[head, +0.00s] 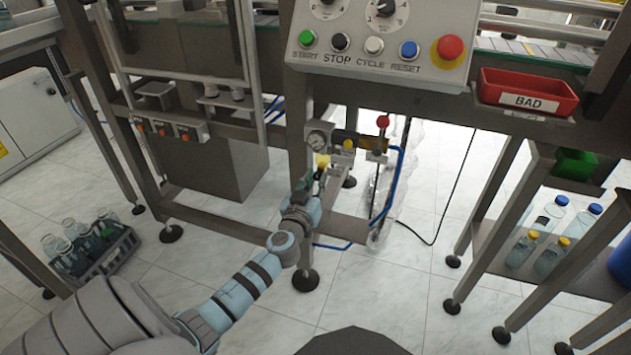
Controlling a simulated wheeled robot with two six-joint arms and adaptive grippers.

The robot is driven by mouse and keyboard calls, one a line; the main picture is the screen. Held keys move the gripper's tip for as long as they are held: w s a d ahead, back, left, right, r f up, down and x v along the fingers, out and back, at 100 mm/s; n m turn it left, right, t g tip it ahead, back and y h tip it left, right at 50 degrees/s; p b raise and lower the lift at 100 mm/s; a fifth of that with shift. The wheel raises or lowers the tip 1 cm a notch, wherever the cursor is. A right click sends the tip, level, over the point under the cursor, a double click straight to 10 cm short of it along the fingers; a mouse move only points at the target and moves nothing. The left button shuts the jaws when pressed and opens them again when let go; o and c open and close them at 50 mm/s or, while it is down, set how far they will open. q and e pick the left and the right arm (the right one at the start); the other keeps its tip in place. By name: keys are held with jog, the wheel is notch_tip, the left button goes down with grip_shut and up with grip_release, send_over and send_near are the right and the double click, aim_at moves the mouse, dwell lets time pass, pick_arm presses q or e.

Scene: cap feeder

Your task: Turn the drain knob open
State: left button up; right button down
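An air-service assembly is mounted on the machine frame below the control panel, with a round gauge (317,140), a yellow knob (348,145) and a red knob (383,121). Another small yellow piece (322,160) shows right at the tip of my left gripper (319,174). Which of these is the drain knob is not clear. My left arm reaches up from the lower left, and its gripper is just under the gauge. The fingers are small and partly hidden, so their opening and any contact cannot be told. My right gripper is not in view.
The control panel (330,55) with buttons and a red BAD bin (527,93) are above. Frame legs stand on both sides of the assembly. Blue hoses (391,185) run beside it. A bottle crate (95,260) stands on the floor at left; bottles are on a right shelf.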

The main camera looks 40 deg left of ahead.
pick_arm(q)
jog(key=shift+m, duration=0.3)
grip_shut()
pick_arm(e)
jog(key=shift+w, duration=0.1)
pick_arm(q)
jog(key=shift+f, duration=0.1)
jog(key=m+b, duration=0.1)
jog(key=m, duration=0.2)
jog(key=m+b, duration=0.1)
jog(key=m, duration=0.3)
jog(key=shift+m, duration=0.4)
jog(key=m, duration=0.2)
jog(key=shift+m+t, duration=0.3)
jog(key=shift+m, duration=0.1)
jog(key=m, duration=0.4)
jog(key=shift+h, duration=0.3)
jog(key=shift+m, duration=1.6)
pick_arm(e)
jog(key=shift+w+a+r, duration=0.25)
jog(key=shift+w+r, duration=0.8)
jog(key=shift+w, duration=0.1)
